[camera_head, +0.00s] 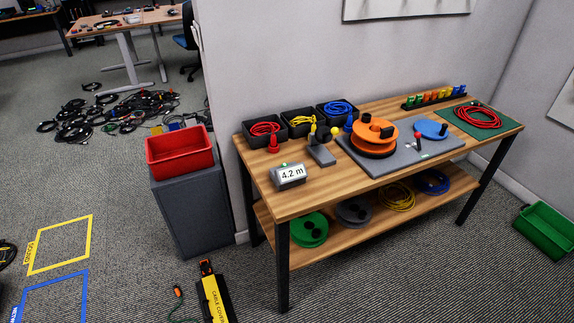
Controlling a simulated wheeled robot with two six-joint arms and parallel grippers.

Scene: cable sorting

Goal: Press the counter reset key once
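A small grey counter (288,177) with a white display reading "4.2 m" stands near the front left of the wooden workbench (352,186). A small green key (284,165) shows on its top edge; whether this is the reset key cannot be told, and any label is too small to read. Neither of my grippers is in view, and nothing of mine touches the counter.
A grey device (320,151) stands right of the counter, with an orange reel (374,132) beyond. Black bins (284,137) with cables line the bench's back. A red crate (179,158) sits on a grey cabinet (192,207) to the left. A yellow cable cover (213,297) lies in front.

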